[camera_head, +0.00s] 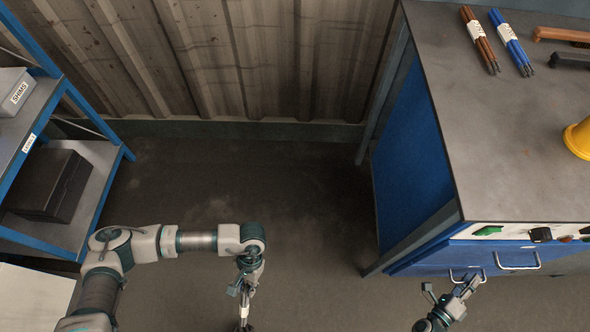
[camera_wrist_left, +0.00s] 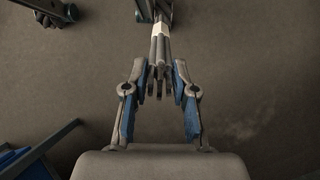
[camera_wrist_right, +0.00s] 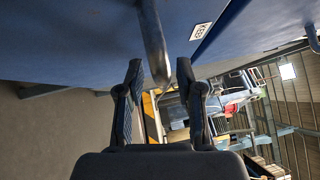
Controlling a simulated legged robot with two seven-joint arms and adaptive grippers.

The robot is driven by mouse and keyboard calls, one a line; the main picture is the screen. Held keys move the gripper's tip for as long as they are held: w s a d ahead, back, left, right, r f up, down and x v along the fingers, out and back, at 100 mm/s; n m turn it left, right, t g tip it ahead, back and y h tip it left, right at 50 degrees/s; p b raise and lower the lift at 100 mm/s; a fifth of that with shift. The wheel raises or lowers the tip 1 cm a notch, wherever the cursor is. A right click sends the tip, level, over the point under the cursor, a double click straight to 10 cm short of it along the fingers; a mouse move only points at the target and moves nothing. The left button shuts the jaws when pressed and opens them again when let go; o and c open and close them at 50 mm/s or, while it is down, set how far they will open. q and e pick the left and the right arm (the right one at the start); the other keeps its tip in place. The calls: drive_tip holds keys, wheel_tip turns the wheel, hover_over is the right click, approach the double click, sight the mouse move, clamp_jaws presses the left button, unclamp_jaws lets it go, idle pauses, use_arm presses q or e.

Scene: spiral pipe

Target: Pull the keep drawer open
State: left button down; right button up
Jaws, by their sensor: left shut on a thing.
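The keep drawer's blue front (camera_wrist_right: 95,40) fills the top of the right wrist view, with a label reading KEEP (camera_wrist_right: 201,31). Its metal handle (camera_wrist_right: 154,40) runs down between the fingertips of my right gripper (camera_wrist_right: 160,75). That gripper is open, with a finger on either side of the handle; contact cannot be told. In the head view my right gripper (camera_head: 470,285) is at the left handle (camera_head: 466,274) on the bench front. My left gripper (camera_wrist_left: 158,75) is shut on a bundle of grey rods (camera_wrist_left: 160,50) with a white band, away from the bench.
The workbench (camera_head: 520,150) at the right carries brown rods (camera_head: 480,42), blue rods (camera_head: 512,45), brushes and a yellow object (camera_head: 580,136). A second handle (camera_head: 517,261) is on its front. A blue shelf (camera_head: 100,170) stands left. The floor between is clear.

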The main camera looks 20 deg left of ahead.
use_arm(q)
drive_tip(key=shift+r, duration=0.1)
use_arm(e)
drive_tip(key=shift+r, duration=0.1)
clamp_jaws()
